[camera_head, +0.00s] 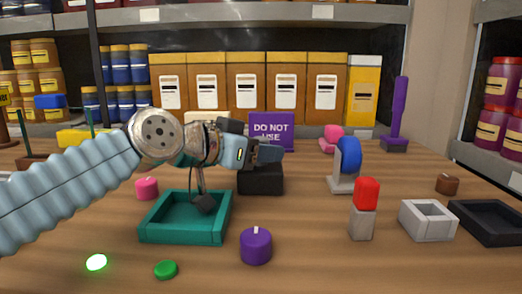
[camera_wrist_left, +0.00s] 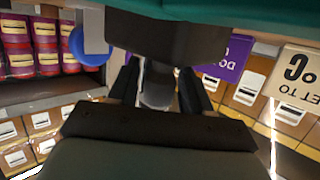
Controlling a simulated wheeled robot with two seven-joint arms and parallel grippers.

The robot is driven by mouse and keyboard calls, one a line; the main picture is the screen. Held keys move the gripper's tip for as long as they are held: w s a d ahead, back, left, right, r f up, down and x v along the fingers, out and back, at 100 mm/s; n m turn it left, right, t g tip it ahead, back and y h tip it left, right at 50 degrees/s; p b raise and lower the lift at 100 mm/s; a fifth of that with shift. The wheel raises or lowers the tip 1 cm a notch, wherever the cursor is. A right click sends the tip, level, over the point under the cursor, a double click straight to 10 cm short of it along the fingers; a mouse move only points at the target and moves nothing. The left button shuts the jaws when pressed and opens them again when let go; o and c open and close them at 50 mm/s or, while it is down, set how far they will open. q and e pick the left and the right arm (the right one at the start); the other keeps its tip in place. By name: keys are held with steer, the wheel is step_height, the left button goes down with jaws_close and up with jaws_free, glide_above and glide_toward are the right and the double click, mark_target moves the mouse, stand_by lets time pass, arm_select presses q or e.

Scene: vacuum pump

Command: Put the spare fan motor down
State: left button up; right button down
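My left gripper (camera_head: 268,153) is above a black block (camera_head: 262,180) behind the teal tray, in the middle of the head view. In the left wrist view its two dark fingers (camera_wrist_left: 158,88) are on either side of a grey part (camera_wrist_left: 157,94), which I take for the spare fan motor. They appear shut on it. The black block (camera_wrist_left: 165,38) shows just beyond the grey part; I cannot tell whether the two touch or are joined. In the head view the fingers hide the grey part. My right gripper is in neither view.
A teal tray (camera_head: 183,239) with a dark piece (camera_head: 205,204) stands in front. A purple canister (camera_head: 256,246), red-topped grey block (camera_head: 362,224), grey square holder (camera_head: 428,221), black tray (camera_head: 492,224) and blue disc on a stand (camera_head: 349,156) stand around. A purple sign (camera_head: 271,126) is behind.

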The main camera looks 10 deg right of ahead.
arm_select(q)
steer(key=shift+o, duration=1)
step_height(320, 180, down, 2)
steer(key=shift+d+f, duration=0.1)
steer(key=shift+d, duration=0.05)
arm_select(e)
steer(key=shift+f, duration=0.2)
arm_select(q)
steer(key=shift+r, duration=0.2)
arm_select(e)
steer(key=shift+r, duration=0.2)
arm_select(q)
steer(key=shift+r+p, duration=0.5)
steer(key=shift+p, duration=0.2)
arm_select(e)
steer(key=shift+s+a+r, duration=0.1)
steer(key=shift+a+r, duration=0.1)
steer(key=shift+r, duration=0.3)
arm_select(q)
steer(key=r+b+v, duration=0.1)
steer(key=b+v, duration=0.1)
steer(key=v, duration=1)
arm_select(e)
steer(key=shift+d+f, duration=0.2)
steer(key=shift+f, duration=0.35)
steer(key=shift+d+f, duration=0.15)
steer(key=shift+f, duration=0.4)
arm_select(q)
steer(key=shift+w, duration=0.15)
